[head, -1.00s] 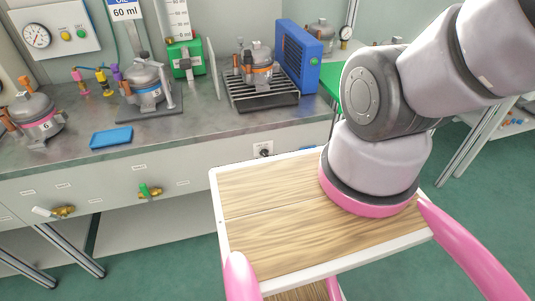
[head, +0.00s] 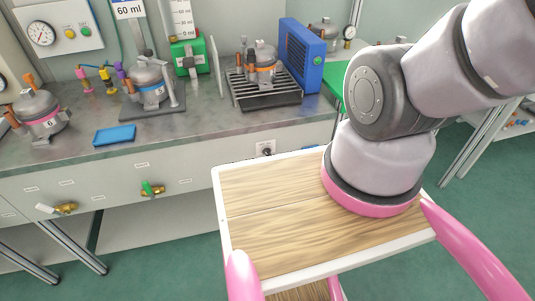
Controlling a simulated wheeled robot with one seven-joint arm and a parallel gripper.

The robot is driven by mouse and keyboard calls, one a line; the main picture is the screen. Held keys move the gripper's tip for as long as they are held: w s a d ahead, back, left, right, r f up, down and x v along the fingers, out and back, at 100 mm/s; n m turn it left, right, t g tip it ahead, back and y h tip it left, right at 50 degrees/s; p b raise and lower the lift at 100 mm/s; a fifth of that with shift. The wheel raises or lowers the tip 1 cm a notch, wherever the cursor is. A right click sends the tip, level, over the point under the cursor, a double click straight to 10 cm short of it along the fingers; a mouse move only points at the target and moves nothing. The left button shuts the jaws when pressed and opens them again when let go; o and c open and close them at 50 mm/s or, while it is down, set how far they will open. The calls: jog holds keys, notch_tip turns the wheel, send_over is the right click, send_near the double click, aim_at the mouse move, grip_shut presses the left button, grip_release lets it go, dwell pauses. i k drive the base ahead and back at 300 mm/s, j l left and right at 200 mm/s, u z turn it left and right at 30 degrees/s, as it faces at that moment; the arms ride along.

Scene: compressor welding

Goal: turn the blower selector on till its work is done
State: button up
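A small white plate with a dark knob (head: 265,149), which looks like the blower selector, is on the bench front just behind my wooden deck. Its setting is too small to read. The blue blower box (head: 301,58) stands on the bench at the back, with a round green spot on its right side. Left of it, a grey compressor with an orange band (head: 262,62) sits on a black slatted rack (head: 265,94). My gripper is out of view; only upper arm links show at the right.
The grey bench (head: 200,134) also holds a compressor with a blue band (head: 148,84), one with a pink band (head: 40,112) and a blue pad (head: 114,135). Two brass valves, one with a green handle (head: 149,188) and one with a white handle (head: 60,208), stick out below.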

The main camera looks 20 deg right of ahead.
aim_at(266, 152)
jog(key=k+j, duration=0.25)
jog(key=j, duration=0.2)
jog(key=k+j, duration=0.55)
jog(key=j, duration=0.3)
jog(key=z, duration=0.05)
